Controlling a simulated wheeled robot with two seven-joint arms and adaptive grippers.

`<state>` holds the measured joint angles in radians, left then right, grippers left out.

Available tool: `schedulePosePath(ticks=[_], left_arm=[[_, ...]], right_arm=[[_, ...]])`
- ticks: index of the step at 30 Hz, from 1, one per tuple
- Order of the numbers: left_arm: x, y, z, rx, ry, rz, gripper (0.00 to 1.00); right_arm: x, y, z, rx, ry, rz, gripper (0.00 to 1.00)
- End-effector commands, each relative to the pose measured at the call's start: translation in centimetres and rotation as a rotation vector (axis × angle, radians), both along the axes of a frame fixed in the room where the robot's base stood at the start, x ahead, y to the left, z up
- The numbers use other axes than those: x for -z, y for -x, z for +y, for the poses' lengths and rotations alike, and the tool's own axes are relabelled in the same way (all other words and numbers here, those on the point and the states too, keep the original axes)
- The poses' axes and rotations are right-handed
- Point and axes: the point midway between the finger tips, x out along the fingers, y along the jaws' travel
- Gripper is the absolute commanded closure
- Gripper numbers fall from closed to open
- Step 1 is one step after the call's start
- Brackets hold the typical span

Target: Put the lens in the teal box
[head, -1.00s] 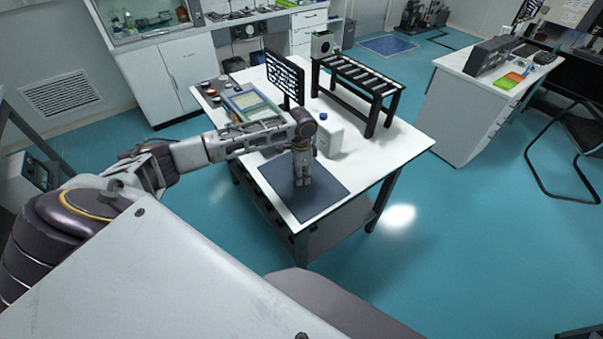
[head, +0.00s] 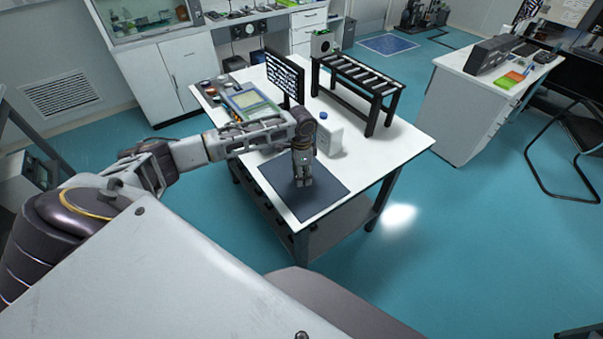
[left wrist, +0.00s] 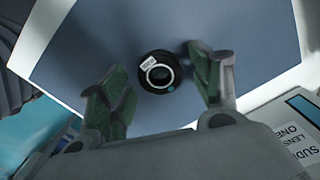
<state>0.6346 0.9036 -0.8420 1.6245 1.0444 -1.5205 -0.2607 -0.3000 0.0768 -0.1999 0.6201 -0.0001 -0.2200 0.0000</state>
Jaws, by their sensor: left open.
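The lens (left wrist: 160,73), a short black cylinder with a small white label and a teal dot, stands on the dark mat in the left wrist view. My left gripper (left wrist: 160,84) is open, its two green-padded fingers on either side of the lens with gaps between. In the head view my left gripper (head: 302,184) points down over the mat and hides the lens. I cannot clearly make out a teal box; a flat bluish-green tray-like item (head: 250,104) lies at the table's back left. My right gripper is not in view.
The dark mat (head: 325,188) covers the table's front. Behind it are a white block (head: 330,138), a blue cap (head: 323,115), a black screen (head: 284,76) and a roller rack (head: 355,75). A labelled item (left wrist: 300,135) shows at the wrist view's lower right. The table's right side is clear.

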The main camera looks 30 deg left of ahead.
Motion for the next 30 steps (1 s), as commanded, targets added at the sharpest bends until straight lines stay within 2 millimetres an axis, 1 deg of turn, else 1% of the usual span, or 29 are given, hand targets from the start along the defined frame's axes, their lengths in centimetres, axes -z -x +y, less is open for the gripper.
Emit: schedulePosePath(ticks=[5,8,18,24,30], left_arm=[[-1.4,0.0,0.0,-0.001,0.001,-0.001,0.36],[-2.6,0.0,0.0,0.0,0.0,-0.001,0.36],[-7.6,-0.1,0.0,0.0,0.0,-0.003,0.36],[-10.2,-0.1,0.0,-0.001,0.0,-0.001,0.36],[-11.7,-0.1,0.0,-0.001,0.0,0.0,0.36]], right_arm=[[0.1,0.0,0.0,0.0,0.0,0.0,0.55],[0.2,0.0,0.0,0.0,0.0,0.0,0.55],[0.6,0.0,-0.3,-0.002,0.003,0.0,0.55],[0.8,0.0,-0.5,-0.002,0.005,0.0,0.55],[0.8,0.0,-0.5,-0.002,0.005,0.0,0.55]])
